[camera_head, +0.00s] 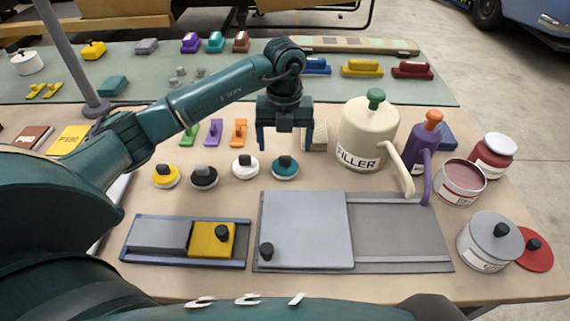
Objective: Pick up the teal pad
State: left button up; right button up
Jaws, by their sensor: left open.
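The teal pad (285,168) is a round disc with a dark knob on top and a pale underside. It sits on the table at the right end of a row of round pads. My left gripper (285,145) points down with its two fingers apart and nothing between them. It hangs just behind and above the teal pad in the picture, apart from it as far as I can see. My right gripper is out of view.
White (245,168), black (204,178) and yellow (166,177) round pads stand left of it. A cream filler jug (365,135) and a purple bottle (421,150) stand right. A grey-lidded tray (305,230) lies in front. Small upright tools (238,132) stand behind.

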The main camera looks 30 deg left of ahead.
aim_at(285, 157)
pick_arm(q)
jog(key=shift+w+f+p, duration=0.15)
jog(key=shift+f+p, duration=0.4)
jog(key=shift+f, duration=2.45)
jog(key=shift+c, duration=0.4)
jog(key=c, duration=1)
notch_tip(285, 157, up, 10)
jog(key=shift+r+b, duration=0.1)
jog(key=shift+b, duration=0.5)
